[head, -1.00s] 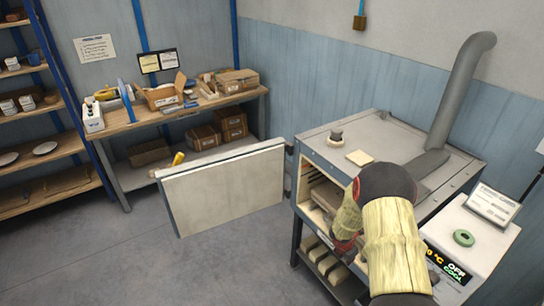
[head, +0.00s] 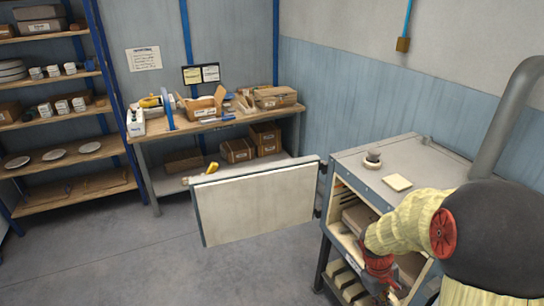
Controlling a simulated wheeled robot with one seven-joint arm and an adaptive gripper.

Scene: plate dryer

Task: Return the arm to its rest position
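My arm, in a pale yellow sleeve with a dark elbow and a red joint cap, reaches in from the lower right of the head view. My gripper (head: 383,287) is at its red and dark end, low in front of the open dryer (head: 345,157). It points downward. Its fingers are small and partly lost against the dryer's lower shelf, so I cannot tell whether they are open or hold anything. The dryer's door (head: 258,204) stands wide open to the left. A block-like grey item (head: 360,217) sits inside the chamber, partly hidden by my arm.
A workbench (head: 228,124) with boxes and tools stands at the back. A blue-framed shelf rack (head: 75,145) holds plates and cups at the left. A grey flue pipe (head: 512,110) rises from the dryer. The floor (head: 130,265) at front left is clear.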

